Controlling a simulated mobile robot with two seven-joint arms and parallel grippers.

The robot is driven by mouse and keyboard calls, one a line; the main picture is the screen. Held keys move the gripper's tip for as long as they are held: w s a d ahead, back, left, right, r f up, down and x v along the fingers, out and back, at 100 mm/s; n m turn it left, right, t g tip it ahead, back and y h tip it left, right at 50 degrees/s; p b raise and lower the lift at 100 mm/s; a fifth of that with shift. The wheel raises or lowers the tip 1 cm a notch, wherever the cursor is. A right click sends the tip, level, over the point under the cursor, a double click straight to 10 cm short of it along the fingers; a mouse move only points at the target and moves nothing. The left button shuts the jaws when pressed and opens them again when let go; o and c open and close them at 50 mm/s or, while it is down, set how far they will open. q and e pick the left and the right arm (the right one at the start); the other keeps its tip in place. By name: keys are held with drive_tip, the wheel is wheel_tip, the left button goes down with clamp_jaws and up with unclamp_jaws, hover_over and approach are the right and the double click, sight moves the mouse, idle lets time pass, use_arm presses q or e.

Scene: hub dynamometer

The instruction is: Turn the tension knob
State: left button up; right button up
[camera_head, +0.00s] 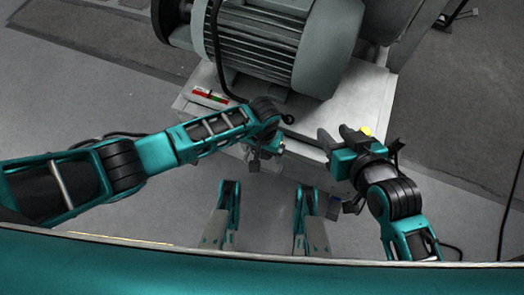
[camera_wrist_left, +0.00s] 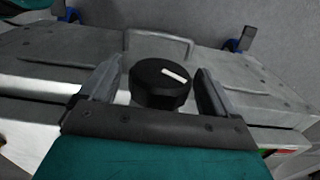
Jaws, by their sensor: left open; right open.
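The tension knob (camera_wrist_left: 160,84) is a black round knob with a white pointer mark on its top, in the left wrist view. It stands between the two spread fingers of my left gripper (camera_wrist_left: 157,92), with a visible gap on each side. In the head view my left gripper (camera_head: 270,135) is at the front edge of the machine's base, and I cannot make out the knob there. My right gripper (camera_head: 337,138) is open and empty near the right front corner of the base.
A large grey motor (camera_head: 270,45) stands on the light grey base (camera_head: 355,95). A metal handle (camera_wrist_left: 160,40) stands behind the knob. The floor (camera_head: 455,120) to the right is mostly clear.

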use_arm(q)
drive_tip(key=shift+f, duration=0.1)
drive_tip(key=shift+c, duration=0.5)
drive_tip(key=shift+c, duration=0.7)
drive_tip(key=c, duration=0.7)
drive_tip(key=shift+h+p, duration=0.3)
